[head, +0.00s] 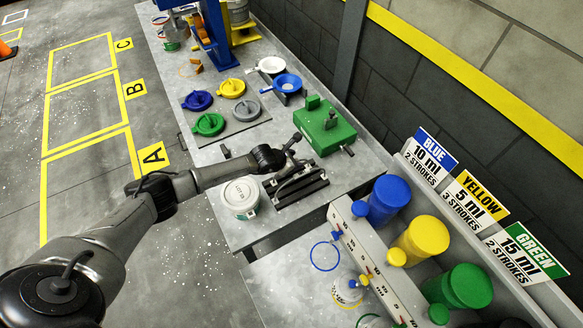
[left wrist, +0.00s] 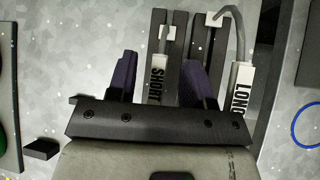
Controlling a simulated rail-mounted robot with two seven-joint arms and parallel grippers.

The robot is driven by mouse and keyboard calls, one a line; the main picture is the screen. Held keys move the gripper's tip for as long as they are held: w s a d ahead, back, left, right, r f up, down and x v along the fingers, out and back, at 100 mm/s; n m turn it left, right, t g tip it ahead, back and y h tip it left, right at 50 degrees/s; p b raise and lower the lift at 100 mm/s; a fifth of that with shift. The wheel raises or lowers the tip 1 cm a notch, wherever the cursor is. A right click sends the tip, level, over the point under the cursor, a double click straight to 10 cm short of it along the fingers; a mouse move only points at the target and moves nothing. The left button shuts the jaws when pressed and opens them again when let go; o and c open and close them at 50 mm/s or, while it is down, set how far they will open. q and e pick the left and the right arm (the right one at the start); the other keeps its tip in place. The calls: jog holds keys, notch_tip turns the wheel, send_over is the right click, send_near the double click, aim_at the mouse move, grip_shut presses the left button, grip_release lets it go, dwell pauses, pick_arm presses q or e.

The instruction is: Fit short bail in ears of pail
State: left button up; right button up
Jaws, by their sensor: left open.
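My left gripper (head: 290,149) is open above the bail rack (head: 297,187), a dark slotted holder on the grey bench. In the left wrist view its two purple-grey fingers (left wrist: 161,72) stand on either side of the slot with the white SHORT label (left wrist: 158,84). I cannot tell whether they touch the short bail there, which is mostly hidden. The long bail (left wrist: 236,28), a grey hooked rod, stands by the LONG label (left wrist: 242,88) to the right. My right gripper is not in view.
A green box-shaped device (head: 325,128) stands behind the rack. Blue, yellow, grey and green lids lie on a mat (head: 248,122) farther back. Blue (head: 388,199), yellow (head: 425,238) and green (head: 467,287) containers stand at right. Some bench is clear left of the rack.

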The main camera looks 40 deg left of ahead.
pick_arm(q)
jog(key=shift+b+x, duration=0.3)
jog(key=shift+x, duration=1)
grip_shut()
